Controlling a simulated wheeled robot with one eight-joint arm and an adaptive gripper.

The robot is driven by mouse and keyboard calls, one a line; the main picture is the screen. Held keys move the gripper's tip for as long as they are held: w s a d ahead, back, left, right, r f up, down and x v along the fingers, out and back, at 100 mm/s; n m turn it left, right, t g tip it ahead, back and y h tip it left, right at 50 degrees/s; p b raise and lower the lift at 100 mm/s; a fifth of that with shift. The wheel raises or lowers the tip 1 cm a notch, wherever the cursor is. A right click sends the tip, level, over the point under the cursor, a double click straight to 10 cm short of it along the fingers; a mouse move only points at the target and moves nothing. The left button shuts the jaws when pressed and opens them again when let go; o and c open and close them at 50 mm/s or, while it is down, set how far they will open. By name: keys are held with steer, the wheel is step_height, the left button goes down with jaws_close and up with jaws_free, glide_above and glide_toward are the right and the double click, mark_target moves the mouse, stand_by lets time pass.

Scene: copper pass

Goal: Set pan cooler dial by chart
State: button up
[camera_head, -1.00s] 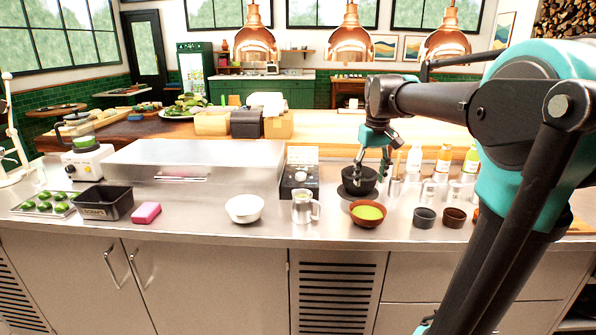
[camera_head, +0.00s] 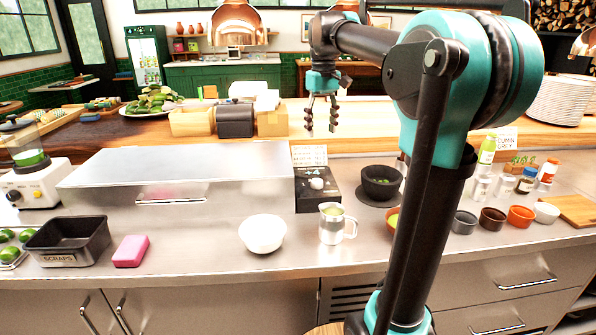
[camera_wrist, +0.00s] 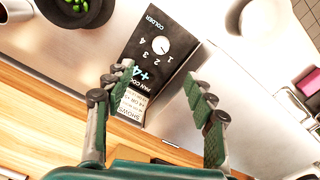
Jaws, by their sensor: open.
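The pan cooler control is a black box (camera_head: 318,200) on the steel counter, right of the long steel lid. Its round white dial (camera_head: 316,184) also shows in the wrist view (camera_wrist: 160,45), with numbers 1 to 4 around it and the word COLDER. Blue characters like "+4" show on the panel; the dial's exact setting is too small to tell. A white printed chart (camera_head: 310,156) stands behind the box; in the wrist view the chart (camera_wrist: 132,103) is partly hidden by a finger. My gripper (camera_head: 321,125) is open and empty, raised above and behind the box, apart from the dial.
A dark mortar (camera_head: 381,182) stands close right of the box. A steel jug (camera_head: 337,224) and white bowl (camera_head: 263,234) stand in front. The long steel lid (camera_head: 175,175) lies left. Bottles and small bowls crowd the right counter.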

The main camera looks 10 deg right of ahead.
mark_target(317, 181)
steer(key=f, duration=1.7)
steer(key=shift+w+a+f, duration=0.2)
steer(key=shift+w+a, duration=0.1)
steer(key=c, duration=1.2)
steer(key=shift+o, duration=0.2)
